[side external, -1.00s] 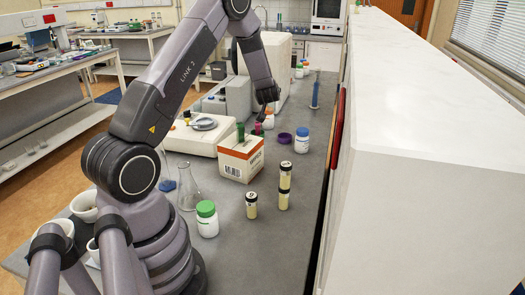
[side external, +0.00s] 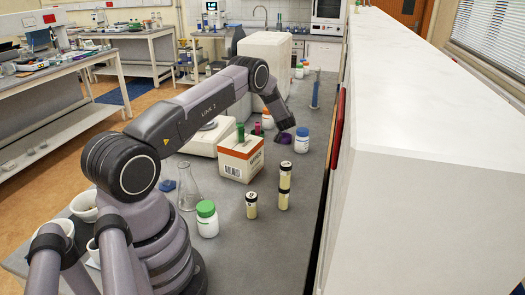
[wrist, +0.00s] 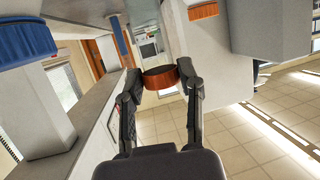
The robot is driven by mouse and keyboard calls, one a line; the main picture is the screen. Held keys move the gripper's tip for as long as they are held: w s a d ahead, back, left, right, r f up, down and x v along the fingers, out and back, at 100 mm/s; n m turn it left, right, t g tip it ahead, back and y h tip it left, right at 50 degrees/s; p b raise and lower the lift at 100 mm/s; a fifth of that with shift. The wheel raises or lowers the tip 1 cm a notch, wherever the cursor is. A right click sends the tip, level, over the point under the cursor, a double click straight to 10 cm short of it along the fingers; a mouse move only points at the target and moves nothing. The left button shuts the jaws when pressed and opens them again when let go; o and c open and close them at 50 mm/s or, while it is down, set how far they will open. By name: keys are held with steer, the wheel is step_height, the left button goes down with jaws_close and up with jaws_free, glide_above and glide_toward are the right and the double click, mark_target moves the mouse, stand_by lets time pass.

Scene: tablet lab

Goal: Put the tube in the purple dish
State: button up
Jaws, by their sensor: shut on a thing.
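My gripper (wrist: 160,78) is shut on a short reddish-brown round piece (wrist: 160,80), which I take for the tube's end. The rest of the held thing is hidden by the gripper and the view angle. In the side external view my gripper (side external: 284,130) points down at the purple dish (side external: 288,139). The dish lies on the grey bench just left of the white bottle with a blue lid (side external: 302,141). My gripper covers part of the dish, and I cannot tell the gap between them. The held piece cannot be made out in that view.
The blue-lidded bottle also shows close in the wrist view (wrist: 40,95). A tall blue cylinder (side external: 315,90) stands farther back.

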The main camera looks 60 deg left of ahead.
steer(key=shift+w+a+f, duration=0.4)
steer(key=shift+w+f, duration=0.2)
steer(key=shift+f, duration=1.7)
steer(key=shift+f, duration=0.1)
steer(key=o, duration=1)
steer(key=shift+o, duration=0.2)
